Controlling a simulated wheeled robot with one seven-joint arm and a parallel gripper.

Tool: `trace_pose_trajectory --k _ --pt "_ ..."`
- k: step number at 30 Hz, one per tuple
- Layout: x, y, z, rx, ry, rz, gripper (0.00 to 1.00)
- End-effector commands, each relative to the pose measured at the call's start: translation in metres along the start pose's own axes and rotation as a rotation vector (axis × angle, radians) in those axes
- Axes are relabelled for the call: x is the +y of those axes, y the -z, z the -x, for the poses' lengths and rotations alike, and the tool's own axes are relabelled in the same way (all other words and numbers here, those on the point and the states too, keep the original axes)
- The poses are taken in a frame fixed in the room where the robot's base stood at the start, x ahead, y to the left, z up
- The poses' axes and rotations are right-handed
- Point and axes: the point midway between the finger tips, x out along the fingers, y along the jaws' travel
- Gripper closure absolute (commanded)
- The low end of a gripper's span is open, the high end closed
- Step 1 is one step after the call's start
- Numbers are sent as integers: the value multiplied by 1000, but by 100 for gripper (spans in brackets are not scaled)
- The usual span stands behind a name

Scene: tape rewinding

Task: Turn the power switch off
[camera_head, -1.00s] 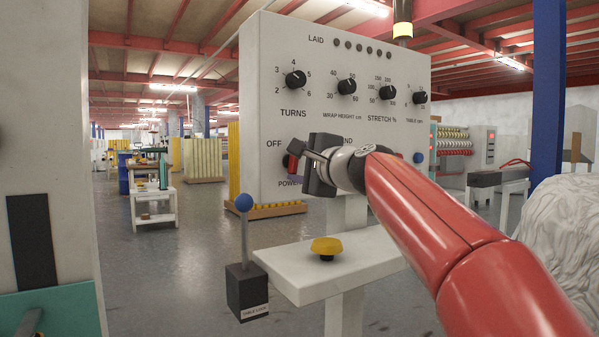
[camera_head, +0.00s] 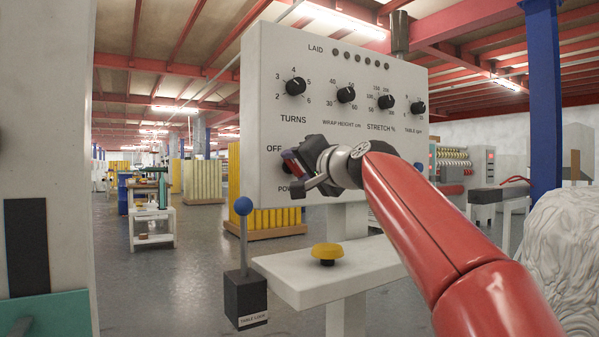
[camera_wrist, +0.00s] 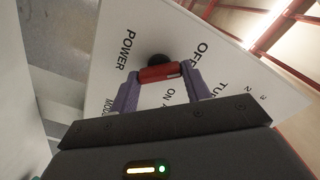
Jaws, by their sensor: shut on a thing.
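The power switch has a red handle on a dark round hub, low on the left of the white control panel (camera_head: 340,150). In the wrist view the red handle (camera_wrist: 160,73) lies between the two purple fingers of my gripper (camera_wrist: 162,76), which is shut on it. The words OFF, ON and POWER show around it. In the head view my gripper (camera_head: 295,168) is at the switch and hides most of it. The visible handle leans up and left toward OFF; its exact angle is hard to tell.
Several black knobs (camera_head: 346,95) line the panel above my gripper. A yellow mushroom button (camera_head: 326,252) sits on the white shelf (camera_head: 290,276) below. A blue-ball lever (camera_head: 243,206) stands at the shelf's left. A blue button (camera_head: 418,167) is at the panel's right.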

Motion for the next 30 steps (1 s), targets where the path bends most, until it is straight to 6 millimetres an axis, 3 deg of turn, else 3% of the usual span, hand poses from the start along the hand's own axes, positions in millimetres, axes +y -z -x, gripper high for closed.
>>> trace_pose_trajectory --k 9,23,24,29,30 --pt "2 -2 -1 -5 -3 97 76" --pt "2 -2 -1 -5 -3 111 76" --pt "2 -2 -1 -5 -3 111 52" --pt "1 -1 0 -4 -2 110 31" --pt "1 -1 0 -3 -2 110 31"
